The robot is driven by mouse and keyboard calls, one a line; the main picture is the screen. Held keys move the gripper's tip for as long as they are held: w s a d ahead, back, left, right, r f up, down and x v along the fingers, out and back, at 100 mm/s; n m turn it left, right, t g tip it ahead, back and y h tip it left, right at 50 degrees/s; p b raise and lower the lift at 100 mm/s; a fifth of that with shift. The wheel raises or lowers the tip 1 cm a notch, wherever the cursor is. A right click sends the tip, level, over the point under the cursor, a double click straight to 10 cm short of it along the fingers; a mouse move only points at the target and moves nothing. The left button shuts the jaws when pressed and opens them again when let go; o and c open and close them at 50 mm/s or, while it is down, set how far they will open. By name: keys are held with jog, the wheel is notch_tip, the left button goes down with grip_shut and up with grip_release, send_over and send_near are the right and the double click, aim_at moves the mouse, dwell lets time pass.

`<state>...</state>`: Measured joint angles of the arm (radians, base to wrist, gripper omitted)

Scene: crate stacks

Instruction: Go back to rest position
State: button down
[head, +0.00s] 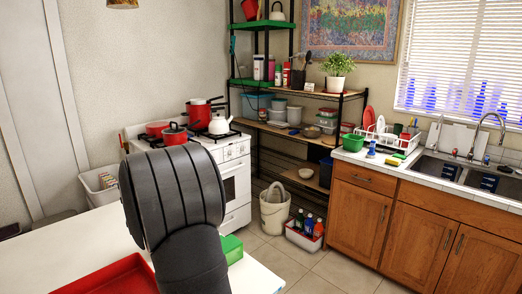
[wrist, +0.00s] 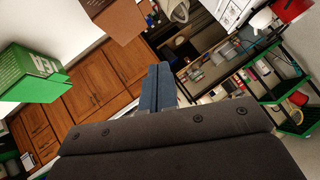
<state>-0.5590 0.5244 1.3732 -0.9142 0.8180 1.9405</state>
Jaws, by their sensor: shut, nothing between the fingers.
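My gripper (wrist: 158,80) shows in the wrist view as dark, bluish fingers beyond a wide dark housing. It is shut and empty, apart from any crate. In the head view my dark arm fills the lower middle and the fingers cannot be made out. A green crate (wrist: 30,76) with white lettering is at the left of the wrist view, and a brown crate (wrist: 122,20) is at its top. In the head view a red crate (head: 112,277) is on the white table (head: 60,245), and part of a green crate (head: 231,250) shows beside my arm.
A white stove (head: 236,180) with red pots stands behind the table. A black shelf rack (head: 258,130) is at the back. Wooden cabinets (head: 360,215) with a sink are on the right. A beige bucket (head: 274,212) and a bottle bin (head: 304,238) stand on the floor.

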jog(key=v, duration=0.7)
jog(key=c, duration=2.2)
grip_release()
jog(key=shift+s+r, duration=0.1)
jog(key=shift+s, duration=0.05)
